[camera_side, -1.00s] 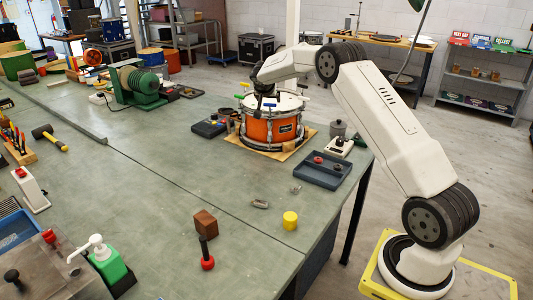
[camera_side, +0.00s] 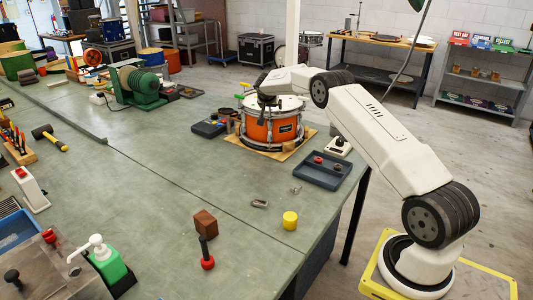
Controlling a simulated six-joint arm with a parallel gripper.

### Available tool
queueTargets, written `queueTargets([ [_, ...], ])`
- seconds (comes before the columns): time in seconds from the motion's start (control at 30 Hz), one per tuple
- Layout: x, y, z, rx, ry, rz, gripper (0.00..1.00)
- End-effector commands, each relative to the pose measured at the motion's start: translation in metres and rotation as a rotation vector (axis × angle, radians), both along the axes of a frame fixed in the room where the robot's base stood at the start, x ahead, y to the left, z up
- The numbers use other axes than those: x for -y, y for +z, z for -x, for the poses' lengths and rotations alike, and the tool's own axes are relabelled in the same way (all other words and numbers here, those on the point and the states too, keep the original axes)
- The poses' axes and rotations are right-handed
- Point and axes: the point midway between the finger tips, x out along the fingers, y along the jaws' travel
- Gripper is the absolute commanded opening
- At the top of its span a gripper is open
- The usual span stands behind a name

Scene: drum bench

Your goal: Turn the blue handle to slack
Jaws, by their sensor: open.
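An orange drum (camera_side: 258,131) with a white head and metal rim stands on a wooden board (camera_side: 240,143) at the far right part of the bench. My gripper (camera_side: 266,101) is dark and points down at the drum's top. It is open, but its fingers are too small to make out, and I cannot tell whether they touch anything. I cannot pick out the blue handle clearly; my gripper and wrist cover part of the rim.
A dark tray (camera_side: 322,176) with small round parts lies right of the drum. A yellow cylinder (camera_side: 290,221) and a brown block (camera_side: 205,223) stand nearer. The middle of the bench is clear.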

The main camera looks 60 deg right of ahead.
Motion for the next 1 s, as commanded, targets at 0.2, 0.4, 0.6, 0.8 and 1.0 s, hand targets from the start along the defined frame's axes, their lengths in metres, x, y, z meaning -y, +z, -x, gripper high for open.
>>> queueTargets([
  [0.2,0.0001,-0.0002,0.0001,0.000,0.000,0.000,0.91],
  [0.4,0.0000,-0.0001,0.0001,-0.001,-0.001,0.000,0.34],
  [0.6,0.0001,-0.0001,0.0003,-0.001,0.006,-0.002,0.18],
  [0.8,-0.0003,-0.0006,-0.0004,-0.003,0.080,-0.004,0.18],
  [1.0,-0.0014,-0.0011,-0.0017,-0.003,0.185,-0.005,0.18],
])
